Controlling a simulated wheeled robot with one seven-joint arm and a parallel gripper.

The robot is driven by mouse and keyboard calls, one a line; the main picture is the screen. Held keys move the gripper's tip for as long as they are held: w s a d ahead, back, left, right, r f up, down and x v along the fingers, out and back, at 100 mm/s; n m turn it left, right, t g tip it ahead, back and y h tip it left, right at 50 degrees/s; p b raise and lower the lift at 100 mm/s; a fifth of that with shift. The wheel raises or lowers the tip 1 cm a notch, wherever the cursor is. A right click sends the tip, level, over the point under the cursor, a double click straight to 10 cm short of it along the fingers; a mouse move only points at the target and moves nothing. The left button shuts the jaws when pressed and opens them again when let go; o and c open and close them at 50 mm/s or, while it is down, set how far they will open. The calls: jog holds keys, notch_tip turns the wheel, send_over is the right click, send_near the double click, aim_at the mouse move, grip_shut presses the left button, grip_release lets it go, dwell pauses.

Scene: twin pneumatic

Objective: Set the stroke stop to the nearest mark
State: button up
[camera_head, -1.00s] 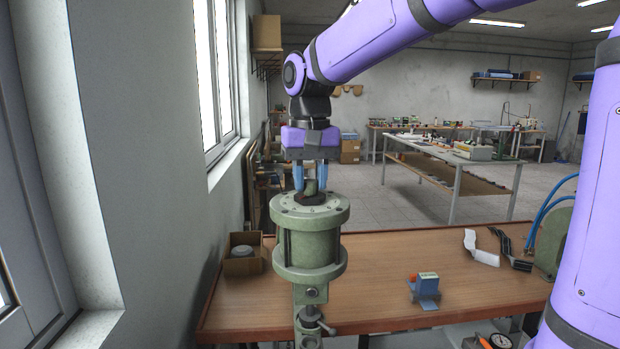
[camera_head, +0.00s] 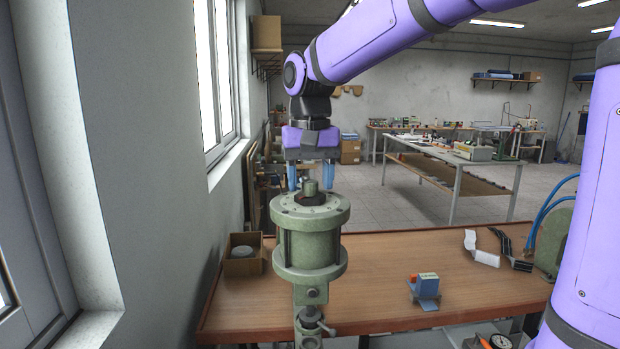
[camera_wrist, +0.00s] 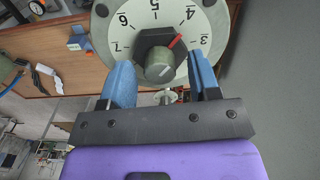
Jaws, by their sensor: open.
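The stroke stop is a grey-green knob (camera_wrist: 160,64) on a dark base, on top of a green cylinder (camera_head: 309,240). In the wrist view its red pointer (camera_wrist: 176,42) points between the 3 and the 4 on the pale numbered dial (camera_wrist: 128,36). The knob also shows in the head view (camera_head: 311,187). My gripper (camera_head: 310,188) is open above the cylinder top. Its blue fingers stand apart on either side of the knob, with gaps visible in the wrist view (camera_wrist: 160,76). The knob's lower side is partly hidden.
The wooden bench (camera_head: 380,280) carries an open cardboard box (camera_head: 243,262) at left and a small blue block device (camera_head: 426,288) right of the cylinder. A grey wall with a window stands close at left. The bench between cylinder and blue device is clear.

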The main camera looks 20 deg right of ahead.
aim_at(311, 181)
notch_tip(311, 181, up, 11)
dwell(0.6)
jog(key=shift+f, duration=0.15)
jog(key=s+d+f+n+t, duration=0.1)
jog(key=s+d+f+t, duration=0.1)
jog(key=s+f, duration=0.5)
jog(key=s+d+f+n+t, duration=0.1)
jog(key=s+d+f+t, duration=0.2)
jog(key=s, duration=1.1)
notch_tip(311, 181, down, 5)
jog(key=shift+d+r+n, duration=0.1)
jog(key=shift+d+n, duration=0.2)
jog(key=shift+d, duration=0.75)
